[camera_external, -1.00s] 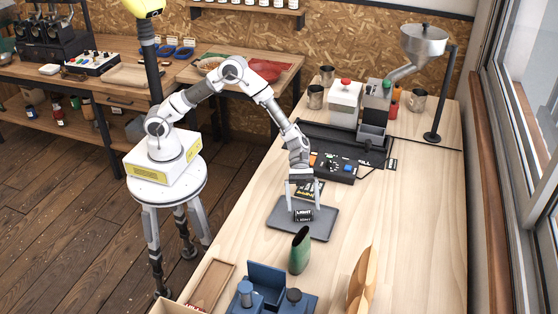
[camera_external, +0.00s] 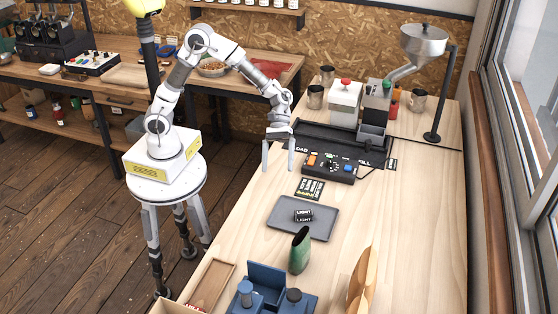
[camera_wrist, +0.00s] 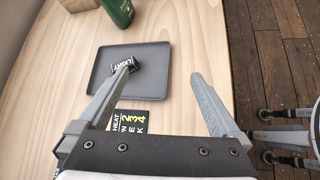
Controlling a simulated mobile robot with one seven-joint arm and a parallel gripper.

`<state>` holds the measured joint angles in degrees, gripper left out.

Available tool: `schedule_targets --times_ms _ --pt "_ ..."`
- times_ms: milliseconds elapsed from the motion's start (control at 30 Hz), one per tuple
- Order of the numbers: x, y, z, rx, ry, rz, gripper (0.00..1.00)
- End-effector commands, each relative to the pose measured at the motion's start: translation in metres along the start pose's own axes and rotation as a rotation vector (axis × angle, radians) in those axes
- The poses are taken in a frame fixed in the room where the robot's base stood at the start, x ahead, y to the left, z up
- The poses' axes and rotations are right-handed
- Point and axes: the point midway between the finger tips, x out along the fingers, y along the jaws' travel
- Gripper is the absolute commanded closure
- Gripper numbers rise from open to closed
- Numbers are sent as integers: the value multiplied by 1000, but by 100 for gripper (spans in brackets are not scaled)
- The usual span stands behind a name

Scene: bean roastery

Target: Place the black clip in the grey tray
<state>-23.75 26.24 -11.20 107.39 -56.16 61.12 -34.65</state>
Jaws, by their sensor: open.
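The black clip, a small dark block with white "LIGHT" lettering (camera_external: 304,215), lies on the grey tray (camera_external: 285,223) near its middle. In the wrist view the clip (camera_wrist: 117,66) rests inside the rim of the tray (camera_wrist: 150,88), and one finger's tip partly covers it. My gripper (camera_external: 278,168) is open and empty, raised above the table's left edge, behind the tray and apart from the clip. Its spread fingers also show in the wrist view (camera_wrist: 164,70).
A black card with yellow markings (camera_external: 310,188) lies behind the tray. A control box with knobs (camera_external: 333,166) stands farther back. A green vessel (camera_external: 300,250) and a blue stand (camera_external: 266,275) are in front of the tray. Bare wood lies to the tray's right.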

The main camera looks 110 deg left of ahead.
Motion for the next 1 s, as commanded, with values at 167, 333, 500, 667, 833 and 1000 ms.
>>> schedule_targets --times_ms 167,333,500,667,833,1000 --pt "-23 -41 39 291 156 -99 0" --pt "-48 -80 65 560 294 -189 0" --pt "-75 -119 82 820 426 -276 0" --pt "-103 -152 92 1056 549 -350 0" --pt "-129 -186 96 1293 672 -430 0" --pt "-147 -210 94 1471 766 -496 0"
